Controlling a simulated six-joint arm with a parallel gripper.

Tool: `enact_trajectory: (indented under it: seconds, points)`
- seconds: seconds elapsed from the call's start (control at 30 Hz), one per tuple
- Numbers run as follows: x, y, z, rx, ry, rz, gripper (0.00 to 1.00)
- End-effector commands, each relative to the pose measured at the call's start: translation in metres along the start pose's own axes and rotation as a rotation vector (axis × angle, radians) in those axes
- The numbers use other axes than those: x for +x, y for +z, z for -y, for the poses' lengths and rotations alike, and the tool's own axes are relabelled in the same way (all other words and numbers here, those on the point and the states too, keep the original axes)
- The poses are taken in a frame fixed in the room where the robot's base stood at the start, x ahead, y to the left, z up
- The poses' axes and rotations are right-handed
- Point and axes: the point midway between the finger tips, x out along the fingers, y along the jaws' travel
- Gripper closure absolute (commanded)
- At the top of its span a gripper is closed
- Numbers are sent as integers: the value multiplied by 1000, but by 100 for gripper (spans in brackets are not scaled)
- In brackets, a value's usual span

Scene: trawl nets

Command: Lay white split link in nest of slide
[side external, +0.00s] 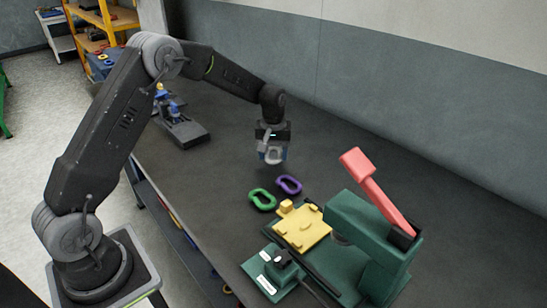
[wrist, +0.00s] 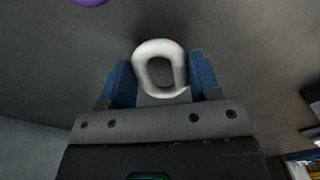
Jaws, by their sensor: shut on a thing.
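My gripper (side external: 271,156) is shut on the white split link (wrist: 160,64). In the wrist view the link sits between the two blue fingers of my gripper (wrist: 161,80), its oval opening facing the camera. In the side view the white link (side external: 273,156) hangs in the air above the dark bench, behind the other links. The yellow slide (side external: 302,230) lies on the green press (side external: 352,238), in front and to the right of my gripper. It has raised parts on top; its nest is too small to make out clearly.
A green link (side external: 262,199) and a purple link (side external: 289,185) lie on the bench between my gripper and the slide. The press has a raised red lever (side external: 376,189). A dark fixture with blue parts (side external: 178,122) stands at the back left. The bench right of my gripper is clear.

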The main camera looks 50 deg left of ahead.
Motion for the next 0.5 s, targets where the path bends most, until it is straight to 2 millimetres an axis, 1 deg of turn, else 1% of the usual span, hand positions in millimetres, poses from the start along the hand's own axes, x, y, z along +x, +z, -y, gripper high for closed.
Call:
enact_trajectory:
  seconds: [0.03, 0.1, 0.13, 0.4, 0.5]
  points:
    - [-10, -1, -1, 0, 4, -6, 79]
    - [-23, -1, -1, -1, 3, -7, 79]
    - [-28, -2, 4, -3, 2, -5, 79]
    - [-62, -9, 66, -7, 1, -5, 79]
    - [-73, -11, 85, -6, 0, -3, 79]
